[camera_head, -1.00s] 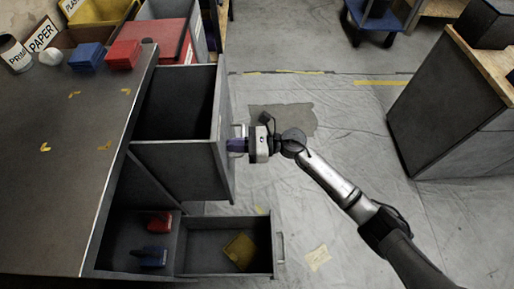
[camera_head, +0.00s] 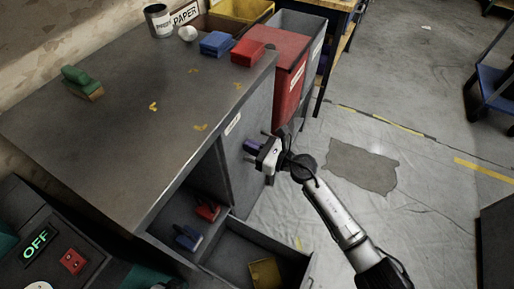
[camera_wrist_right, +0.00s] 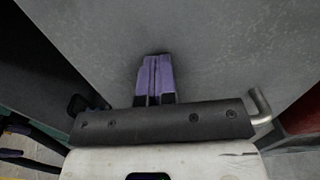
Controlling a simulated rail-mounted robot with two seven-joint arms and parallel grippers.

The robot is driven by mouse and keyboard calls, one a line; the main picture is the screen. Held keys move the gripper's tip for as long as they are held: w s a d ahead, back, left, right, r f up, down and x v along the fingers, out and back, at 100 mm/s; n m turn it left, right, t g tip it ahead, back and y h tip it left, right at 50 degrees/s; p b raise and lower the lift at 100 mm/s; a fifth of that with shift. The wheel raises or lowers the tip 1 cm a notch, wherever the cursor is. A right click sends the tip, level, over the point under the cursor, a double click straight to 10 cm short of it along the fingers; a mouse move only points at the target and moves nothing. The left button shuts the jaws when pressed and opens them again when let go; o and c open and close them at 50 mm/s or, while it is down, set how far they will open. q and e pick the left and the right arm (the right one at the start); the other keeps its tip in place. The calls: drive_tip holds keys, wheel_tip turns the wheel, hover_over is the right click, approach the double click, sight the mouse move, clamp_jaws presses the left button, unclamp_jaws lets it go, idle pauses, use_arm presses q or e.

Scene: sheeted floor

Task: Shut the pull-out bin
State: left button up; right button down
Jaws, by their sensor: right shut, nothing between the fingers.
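The pull-out bin's grey front panel (camera_head: 252,108) stands under the right edge of the countertop. It looks flush or nearly flush with the cabinet, and the bin's inside no longer shows. My right gripper (camera_head: 250,146) is shut and empty, its purple fingertips at the panel face. In the right wrist view the closed fingers (camera_wrist_right: 155,78) point straight at the grey panel (camera_wrist_right: 225,50) and seem to touch it. A metal bar handle (camera_wrist_right: 263,106) is beside the gripper at right. My left gripper is in no view.
A lower drawer (camera_head: 233,250) stands open below, with a yellow item (camera_head: 265,272) inside. Red and grey bins (camera_head: 288,75) stand beyond the cabinet. The countertop (camera_head: 140,130) holds blue and red blocks and a green-topped brush.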

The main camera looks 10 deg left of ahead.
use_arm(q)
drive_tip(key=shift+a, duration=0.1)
use_arm(e)
drive_tip(key=shift+s+a+f, duration=0.1)
drive_tip(key=shift+a+f, duration=0.05)
drive_tip(key=shift+s+d, duration=0.15)
drive_tip(key=shift+d, duration=0.4)
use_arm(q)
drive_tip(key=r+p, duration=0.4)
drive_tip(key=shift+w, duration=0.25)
use_arm(e)
drive_tip(key=v, duration=1.3)
drive_tip(key=shift+r, duration=0.2)
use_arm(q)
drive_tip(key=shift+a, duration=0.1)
use_arm(e)
drive_tip(key=shift+d, duration=0.1)
